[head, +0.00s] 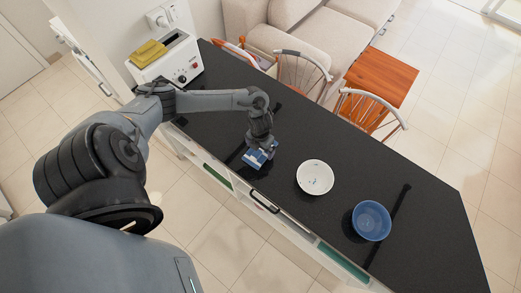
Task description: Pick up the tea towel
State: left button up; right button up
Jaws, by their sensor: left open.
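A small blue and white folded cloth, which looks like the tea towel (255,160), lies on the dark countertop (320,130) near its front edge. My left gripper (261,150) points down right at it, with the fingers over or around its upper part. The gripper is open; whether the fingers touch the cloth cannot be told. The gripper and wrist hide part of the cloth. My right gripper is not in view.
A white bowl (315,177) stands to the right of the cloth, and a blue bowl (371,221) stands farther right. A white toaster (168,62) with a yellow item (148,52) on top stands at the back left. Chairs (300,70) line the far side.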

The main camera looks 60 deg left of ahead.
pick_arm(q)
jog(key=shift+f, duration=0.2)
jog(key=c, duration=0.8)
jog(key=shift+r, duration=0.1)
